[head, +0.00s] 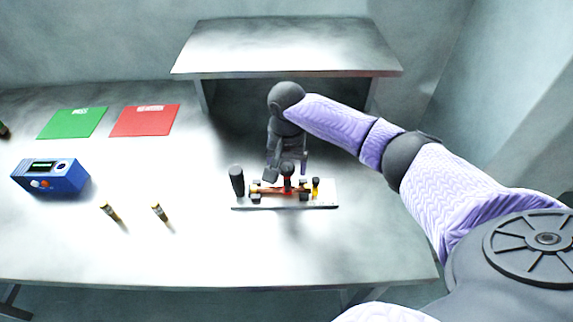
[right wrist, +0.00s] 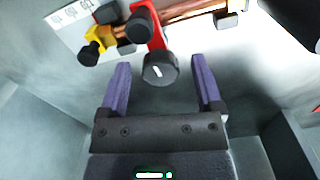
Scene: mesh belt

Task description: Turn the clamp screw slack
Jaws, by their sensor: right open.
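The clamp is a red body (head: 270,189) on a white base plate (head: 325,201), with copper-coloured bars beside it. Its screw has a round black knob (head: 288,169). In the right wrist view the knob (right wrist: 159,70) shows a white mark on its face, and the red clamp arm (right wrist: 157,40) lies behind it. My right gripper (head: 287,174) is above the plate, around the knob's place. In the right wrist view its two purple fingers (right wrist: 160,62) are apart, with the knob centred between the tips and a gap on each side. My left gripper is not in view.
A black upright post (head: 237,180) stands at the plate's left end, and a small yellow part (head: 316,187) at its right. A raised shelf (head: 285,48) is behind. A blue meter (head: 50,176), two small cylinders, and green and red mats lie left. The table front is clear.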

